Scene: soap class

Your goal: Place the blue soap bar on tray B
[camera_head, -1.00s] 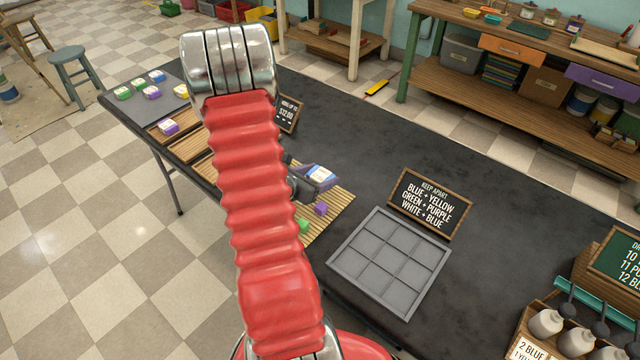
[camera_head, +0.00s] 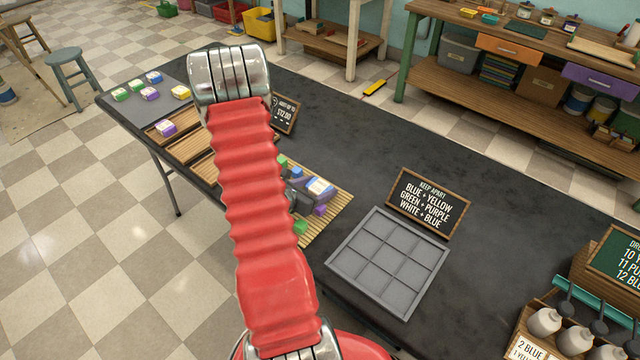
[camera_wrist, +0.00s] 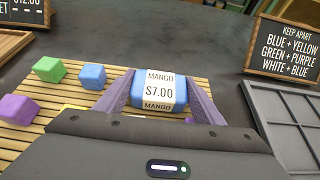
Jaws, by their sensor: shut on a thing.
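The blue soap bar (camera_wrist: 177,90) has a white paper band reading MANGO $7.00. My gripper (camera_wrist: 160,95) is shut on it, with one purple finger on each side. In the head view the blue soap bar (camera_head: 320,187) shows over the slatted bamboo mat (camera_head: 338,208); I cannot tell how far above the mat it is. Wooden trays (camera_head: 187,147) lie to the left, partly hidden behind my arm. No letter B is readable on any tray.
Small green (camera_wrist: 49,69), blue (camera_wrist: 91,76) and purple (camera_wrist: 18,109) cubes stand on the mat beside my gripper. A grey compartment tray (camera_head: 388,262) and a KEEP APART sign (camera_head: 428,203) are to the right. Wrapped soaps lie on a grey mat (camera_head: 130,105) at far left.

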